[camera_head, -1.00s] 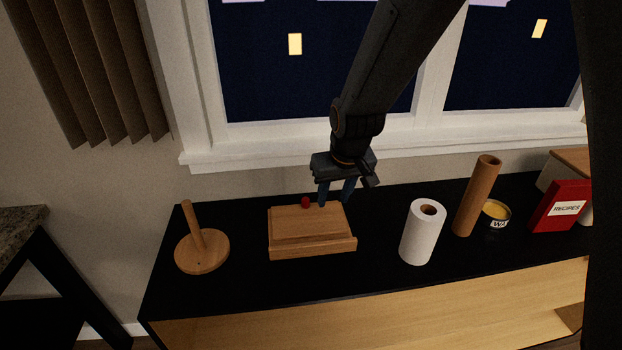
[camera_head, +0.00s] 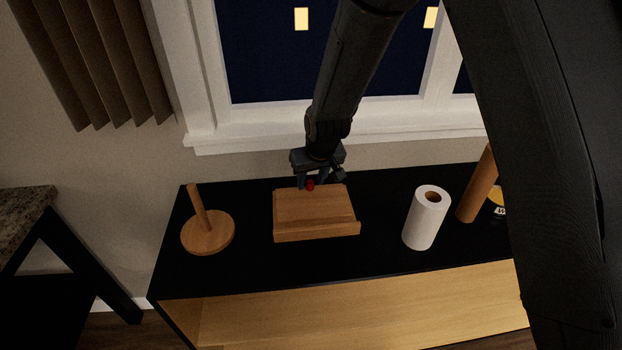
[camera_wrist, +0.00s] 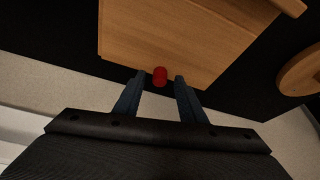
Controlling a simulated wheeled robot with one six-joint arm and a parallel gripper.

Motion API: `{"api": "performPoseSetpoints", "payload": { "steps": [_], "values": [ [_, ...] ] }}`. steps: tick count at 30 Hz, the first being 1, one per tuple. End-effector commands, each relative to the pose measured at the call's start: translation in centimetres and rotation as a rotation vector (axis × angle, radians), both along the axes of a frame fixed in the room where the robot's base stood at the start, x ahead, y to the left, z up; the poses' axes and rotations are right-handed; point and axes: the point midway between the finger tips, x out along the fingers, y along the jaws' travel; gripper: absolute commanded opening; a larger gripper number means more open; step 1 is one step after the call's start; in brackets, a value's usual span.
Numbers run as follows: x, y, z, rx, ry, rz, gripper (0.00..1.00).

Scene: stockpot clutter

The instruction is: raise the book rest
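The wooden book rest (camera_head: 314,208) lies folded flat on the black counter top, with a ledge along its front edge. A small red knob (camera_head: 310,186) is at the middle of its back edge. In the wrist view the book rest (camera_wrist: 185,40) fills the upper middle, and the red knob (camera_wrist: 160,76) shows between the fingertips. My gripper (camera_head: 312,187) is at the back edge of the rest. In the wrist view my gripper (camera_wrist: 157,80) is open, with a finger on each side of the knob and a gap to each.
A wooden peg stand (camera_head: 208,232) is left of the rest. A white paper roll (camera_head: 427,217) stands to the right, with a wooden cylinder (camera_head: 477,190) and a can (camera_head: 497,198) beyond. The window sill (camera_head: 240,142) and wall are close behind.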

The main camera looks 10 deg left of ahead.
Motion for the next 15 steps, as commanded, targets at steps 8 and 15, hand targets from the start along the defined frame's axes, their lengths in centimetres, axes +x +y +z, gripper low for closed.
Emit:
{"api": "performPoseSetpoints", "payload": {
  "steps": [8,15],
  "values": [
    [0.1,0.03,-0.24,0.0,0.0,-0.001,0.37],
    [0.09,0.02,-0.21,0.0,0.0,-0.001,0.05]
  ]
}}
